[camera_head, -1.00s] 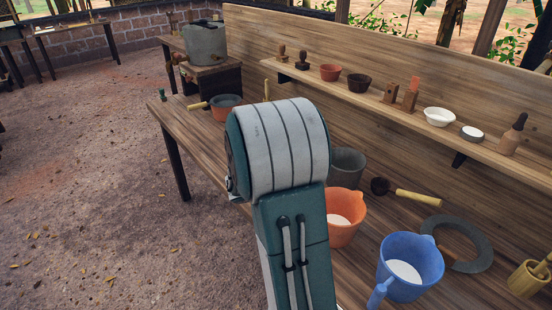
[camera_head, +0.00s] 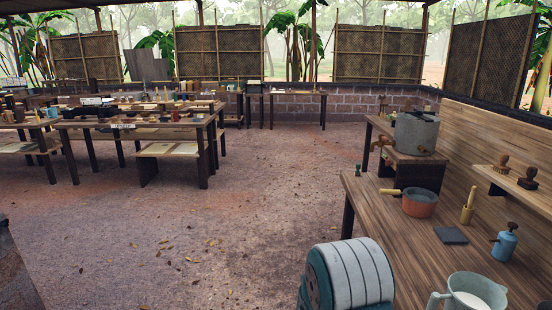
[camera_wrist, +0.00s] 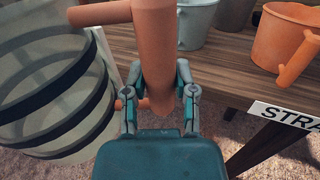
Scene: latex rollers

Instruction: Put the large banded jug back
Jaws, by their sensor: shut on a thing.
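The large banded jug (camera_wrist: 45,95) fills the left of the wrist view. It has a pale, see-through-looking wall with dark hoops and an orange handle (camera_wrist: 155,50). My gripper (camera_wrist: 158,100) is shut on that upright handle, one finger on each side. The jug hangs beside the bench, with the floor showing below; its left side is cut off by the frame. In the head view neither my gripper nor the held jug shows.
The wrist view shows an orange jug (camera_wrist: 282,38), a grey bucket (camera_wrist: 193,25) and a lettered sign (camera_wrist: 285,115) at the bench edge. In the head view, the bench carries a terracotta pan (camera_head: 419,205), a blue bottle (camera_head: 505,243) and a pale jug (camera_head: 470,290). Open floor lies left.

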